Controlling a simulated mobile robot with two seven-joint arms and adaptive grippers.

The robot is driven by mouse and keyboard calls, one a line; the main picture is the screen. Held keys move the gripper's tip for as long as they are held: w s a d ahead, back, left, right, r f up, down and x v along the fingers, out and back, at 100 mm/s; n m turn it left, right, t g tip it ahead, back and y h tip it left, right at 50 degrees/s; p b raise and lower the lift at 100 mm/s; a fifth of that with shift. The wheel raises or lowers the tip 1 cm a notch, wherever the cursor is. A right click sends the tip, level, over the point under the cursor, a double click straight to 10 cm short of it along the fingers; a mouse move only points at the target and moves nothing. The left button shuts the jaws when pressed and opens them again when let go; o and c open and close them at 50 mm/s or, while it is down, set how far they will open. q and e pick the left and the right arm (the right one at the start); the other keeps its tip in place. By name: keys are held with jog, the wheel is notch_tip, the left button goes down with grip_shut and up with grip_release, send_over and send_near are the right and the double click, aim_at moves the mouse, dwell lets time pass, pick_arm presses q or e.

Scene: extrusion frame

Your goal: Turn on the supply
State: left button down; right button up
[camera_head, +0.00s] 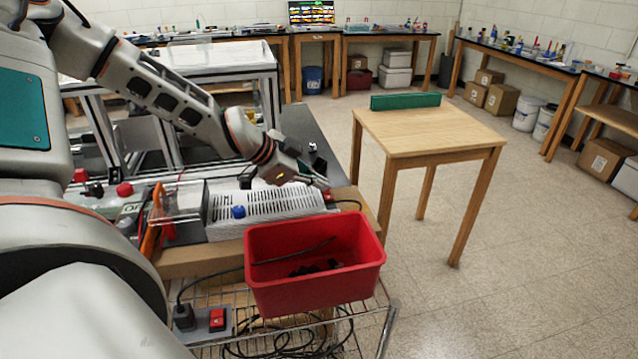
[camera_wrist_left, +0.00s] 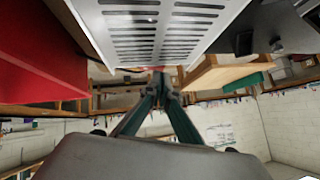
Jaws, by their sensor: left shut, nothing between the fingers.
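The supply is a white slotted metal box (camera_head: 270,206) on the bench, with a blue knob (camera_head: 238,212) on its near side. A small red part (camera_head: 328,196) shows at its right end, beside a black cable. My left gripper (camera_head: 322,182) reaches over the supply from the left, and its tips are near that right end. In the left wrist view, the fingers (camera_wrist_left: 163,84) are shut and empty, just past the edge of the slotted casing (camera_wrist_left: 155,30). I cannot tell whether they touch it. The switch itself is not clearly visible. My right gripper is not in view.
A red bin (camera_head: 315,290) with dark pieces stands in front of the supply. A socket block with a red switch (camera_head: 217,319) and a black plug (camera_head: 184,317) lies on the wire shelf below. A wooden table (camera_head: 430,130) stands right, with open floor around it.

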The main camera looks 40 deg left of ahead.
pick_arm(q)
jog(key=shift+w+f, duration=0.1)
jog(key=shift+f, duration=0.05)
jog(key=shift+f, duration=0.1)
jog(key=shift+a+f, duration=0.15)
jog(key=shift+f, duration=0.05)
dwell(0.3)
jog(key=shift+s+d+r, duration=0.15)
jog(key=shift+s+d, duration=0.35)
jog(key=shift+d, duration=0.15)
